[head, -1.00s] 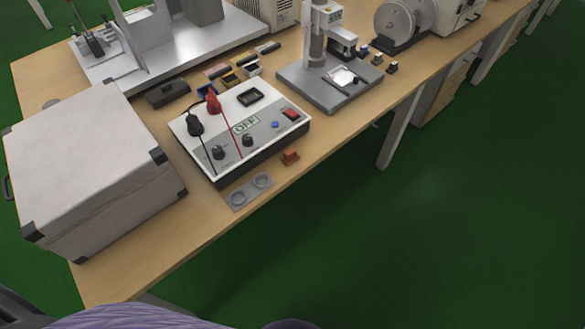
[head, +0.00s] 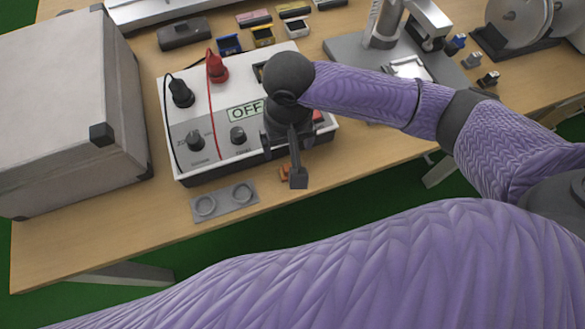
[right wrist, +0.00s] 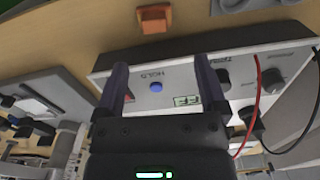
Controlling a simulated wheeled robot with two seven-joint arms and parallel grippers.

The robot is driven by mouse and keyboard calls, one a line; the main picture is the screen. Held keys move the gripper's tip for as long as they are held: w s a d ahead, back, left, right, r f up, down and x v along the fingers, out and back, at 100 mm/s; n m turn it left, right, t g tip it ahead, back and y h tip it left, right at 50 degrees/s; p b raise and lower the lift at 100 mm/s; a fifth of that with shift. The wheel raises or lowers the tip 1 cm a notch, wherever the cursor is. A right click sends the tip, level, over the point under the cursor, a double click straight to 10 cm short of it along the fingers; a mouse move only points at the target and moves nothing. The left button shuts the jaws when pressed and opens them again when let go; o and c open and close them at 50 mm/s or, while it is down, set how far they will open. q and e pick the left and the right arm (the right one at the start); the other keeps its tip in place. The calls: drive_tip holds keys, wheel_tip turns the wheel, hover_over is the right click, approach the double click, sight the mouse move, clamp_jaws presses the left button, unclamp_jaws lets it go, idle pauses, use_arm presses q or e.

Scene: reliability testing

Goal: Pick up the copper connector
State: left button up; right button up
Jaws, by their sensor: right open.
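The copper connector is a small orange-brown block (head: 284,173) on the table, just off the front edge of the white tester. In the head view my right gripper partly hides it. In the right wrist view the connector (right wrist: 154,20) shows whole at the top, beyond the fingertips. My right gripper (head: 284,162) is open and points down over the front right part of the tester, close to the connector. In the wrist view its fingers (right wrist: 161,72) stand apart with nothing between them. My left gripper is not in view.
The white tester (head: 222,115) reads OFF and has red and black leads. A grey plate with two round recesses (head: 224,201) lies left of the connector. A large grey case (head: 60,95) stands left. A stand with a grey base (head: 345,50) is behind. The table's front edge is near.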

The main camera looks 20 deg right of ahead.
sight(283, 171)
drive_tip(key=shift+d+f, duration=0.2)
drive_tip(key=shift+f, duration=0.05)
wheel_tip(283, 171, down, 9)
drive_tip(key=b, duration=0.6)
drive_tip(key=shift+d+f, duration=0.15)
drive_tip(key=shift+f, duration=0.05)
drive_tip(key=shift+r, duration=0.1)
drive_tip(key=c, duration=1.1)
clamp_jaws()
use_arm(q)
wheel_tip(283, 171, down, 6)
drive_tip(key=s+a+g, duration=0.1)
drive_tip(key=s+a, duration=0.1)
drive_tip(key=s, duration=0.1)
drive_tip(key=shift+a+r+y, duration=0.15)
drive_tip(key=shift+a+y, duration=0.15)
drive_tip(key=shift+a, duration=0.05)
